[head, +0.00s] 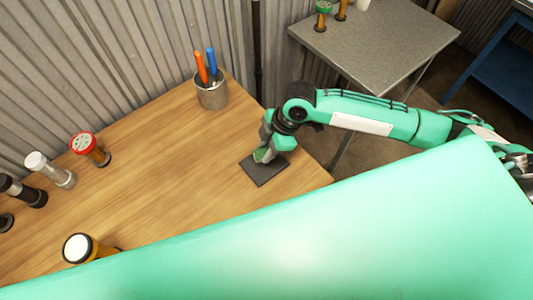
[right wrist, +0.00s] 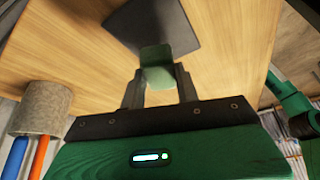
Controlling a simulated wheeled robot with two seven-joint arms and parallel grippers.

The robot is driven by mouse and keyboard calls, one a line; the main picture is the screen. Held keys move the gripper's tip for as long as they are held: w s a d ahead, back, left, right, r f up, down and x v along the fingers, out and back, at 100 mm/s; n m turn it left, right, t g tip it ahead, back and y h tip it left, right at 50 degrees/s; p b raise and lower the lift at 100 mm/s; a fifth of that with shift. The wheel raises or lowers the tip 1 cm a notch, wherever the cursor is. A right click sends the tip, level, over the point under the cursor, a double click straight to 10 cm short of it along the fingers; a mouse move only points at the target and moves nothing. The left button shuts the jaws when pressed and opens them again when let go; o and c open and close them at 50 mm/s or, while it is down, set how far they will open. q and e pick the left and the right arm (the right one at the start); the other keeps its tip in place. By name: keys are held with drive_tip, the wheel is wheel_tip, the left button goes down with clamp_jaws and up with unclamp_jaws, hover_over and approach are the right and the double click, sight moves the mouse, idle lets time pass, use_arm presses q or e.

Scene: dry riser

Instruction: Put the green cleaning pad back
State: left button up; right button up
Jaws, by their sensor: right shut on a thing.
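The green cleaning pad (head: 262,155) is small and shows partly under my right gripper (head: 267,151) in the head view. In the right wrist view the pad (right wrist: 156,56) sits between the two fingertips of my right gripper (right wrist: 158,78), which is shut on it. The mat (right wrist: 172,22) also shows behind the pad in the right wrist view. I cannot tell whether the pad touches the mat. My left gripper is not in view.
A grey cup (head: 212,94) with an orange and a blue pen stands near the wall. Several flashlights, one red-topped (head: 88,146) and one yellow (head: 85,248), stand at the left. A grey side table (head: 375,45) is beyond. The table's middle is clear.

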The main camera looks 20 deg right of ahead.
drive_tip(key=shift+f, duration=2.05)
drive_tip(key=o, duration=0.9)
drive_tip(key=shift+f, duration=0.15)
drive_tip(key=shift+o, duration=0.2)
drive_tip(key=v, duration=1.2)
drive_tip(key=shift+b, duration=0.35)
